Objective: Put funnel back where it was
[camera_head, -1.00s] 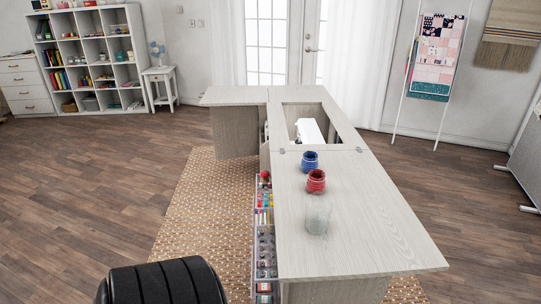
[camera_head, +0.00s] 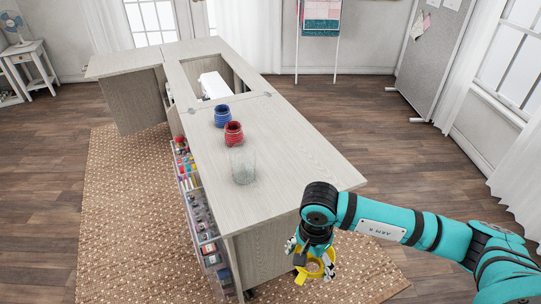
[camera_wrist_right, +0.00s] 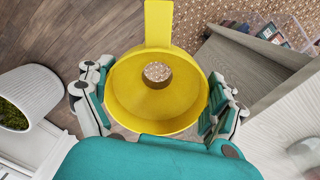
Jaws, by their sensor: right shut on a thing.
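The yellow funnel (camera_head: 312,269) is held in my right gripper (camera_head: 311,262), low beside the near end of the sewing cabinet. In the right wrist view the funnel (camera_wrist_right: 122,100) sits between the two fingers of my right gripper (camera_wrist_right: 157,104), with its wide mouth toward the camera and its flat handle pointing up in the picture. Patterned floor shows through its spout hole. The sewing cabinet (camera_head: 300,160) carries a blue jar (camera_head: 222,117), a red jar (camera_head: 233,134) and a clear glass jar (camera_head: 243,165) in a row. My left gripper is not in view.
An open drawer rack (camera_head: 205,240) with sewing supplies hangs along the cabinet's left side. A woven rug (camera_head: 125,215) lies under the cabinet. In the right wrist view a white plant pot (camera_wrist_right: 28,97) stands at the left. The cabinet top right of the jars is bare.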

